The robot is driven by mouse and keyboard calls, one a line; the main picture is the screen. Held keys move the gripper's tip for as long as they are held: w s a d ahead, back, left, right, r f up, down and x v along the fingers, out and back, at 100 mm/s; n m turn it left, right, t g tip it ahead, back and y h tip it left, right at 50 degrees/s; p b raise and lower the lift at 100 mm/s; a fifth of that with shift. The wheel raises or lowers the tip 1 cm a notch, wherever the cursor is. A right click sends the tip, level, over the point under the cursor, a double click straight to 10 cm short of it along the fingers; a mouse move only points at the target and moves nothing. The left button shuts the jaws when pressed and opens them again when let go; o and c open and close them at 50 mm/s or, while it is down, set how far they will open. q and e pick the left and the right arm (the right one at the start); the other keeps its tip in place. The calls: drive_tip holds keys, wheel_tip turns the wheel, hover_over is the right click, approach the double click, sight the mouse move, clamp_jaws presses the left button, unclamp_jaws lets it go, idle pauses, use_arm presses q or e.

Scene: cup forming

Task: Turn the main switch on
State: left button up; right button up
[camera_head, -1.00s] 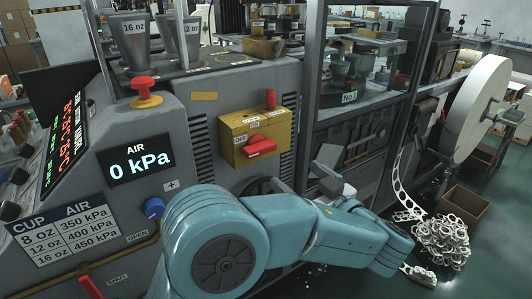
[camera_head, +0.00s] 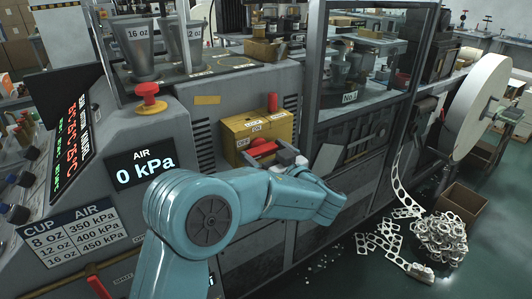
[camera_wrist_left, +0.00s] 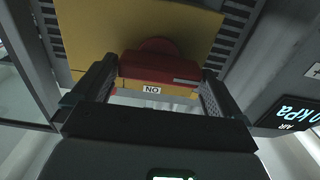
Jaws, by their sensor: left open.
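The main switch is a yellow box (camera_head: 240,130) with a red handle (camera_head: 262,149) on the front of the grey machine. Small white labels on the box are hard to read in the head view. In the left wrist view the red handle (camera_wrist_left: 158,68) lies between the two open fingers of my left gripper (camera_wrist_left: 157,77), with the yellow plate (camera_wrist_left: 100,25) behind it. A white label reading ON shows upside down just below the handle. In the head view my left gripper (camera_head: 288,157) is at the handle's right end, partly hidden by my arm. My right gripper is out of view.
The air display (camera_head: 142,172) reads 0 kPa. A red button (camera_head: 148,91) on a yellow base stands above it. A glass-fronted cabinet (camera_head: 355,90) is right of the switch. A box (camera_head: 463,204) and paper scrap (camera_head: 440,238) lie on the floor at right.

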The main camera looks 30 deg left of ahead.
use_arm(q)
drive_tip(key=c, duration=0.8)
drive_tip(key=shift+o, duration=0.3)
